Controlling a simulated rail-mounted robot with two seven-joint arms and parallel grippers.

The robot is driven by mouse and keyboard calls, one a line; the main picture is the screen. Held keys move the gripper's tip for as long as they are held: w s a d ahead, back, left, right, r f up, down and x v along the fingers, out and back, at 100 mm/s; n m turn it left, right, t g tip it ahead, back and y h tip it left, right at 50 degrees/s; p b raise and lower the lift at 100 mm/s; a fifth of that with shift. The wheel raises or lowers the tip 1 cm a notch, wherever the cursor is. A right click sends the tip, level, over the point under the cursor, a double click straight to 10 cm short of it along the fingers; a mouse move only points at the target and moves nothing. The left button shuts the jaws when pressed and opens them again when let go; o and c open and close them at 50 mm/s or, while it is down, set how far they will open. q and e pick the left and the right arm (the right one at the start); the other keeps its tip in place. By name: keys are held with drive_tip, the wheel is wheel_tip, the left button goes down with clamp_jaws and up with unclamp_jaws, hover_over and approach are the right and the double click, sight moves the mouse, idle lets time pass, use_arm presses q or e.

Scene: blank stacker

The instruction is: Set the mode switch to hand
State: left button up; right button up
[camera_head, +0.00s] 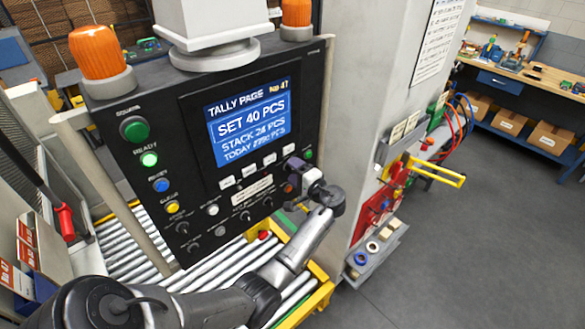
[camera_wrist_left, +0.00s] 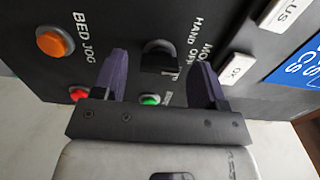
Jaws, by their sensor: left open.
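The mode switch (camera_wrist_left: 160,56) is a black knob on the dark panel in the left wrist view. The words HAND and OFF can be read beside it, and part of the lettering is cut off by a finger. My left gripper (camera_head: 293,177) is at the lower right of the control panel (camera_head: 160,110) in the head view. In the left wrist view its two purple fingers are open, one on each side of the knob, with gaps visible. I cannot tell which position the knob points to. The gripper hides the switch in the head view. My right gripper is not in view.
An orange button (camera_wrist_left: 55,42) marked BED JOG, a red button (camera_wrist_left: 78,93) and a green button (camera_wrist_left: 150,99) are close to the fingers. The blue screen (camera_head: 248,120) is above left of the gripper. Rollers (camera_head: 205,292) lie below the panel.

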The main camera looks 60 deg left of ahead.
use_arm(q)
drive_tip(key=shift+s+a, duration=0.1)
drive_tip(key=shift+a, duration=0.45)
drive_tip(key=c, duration=0.9)
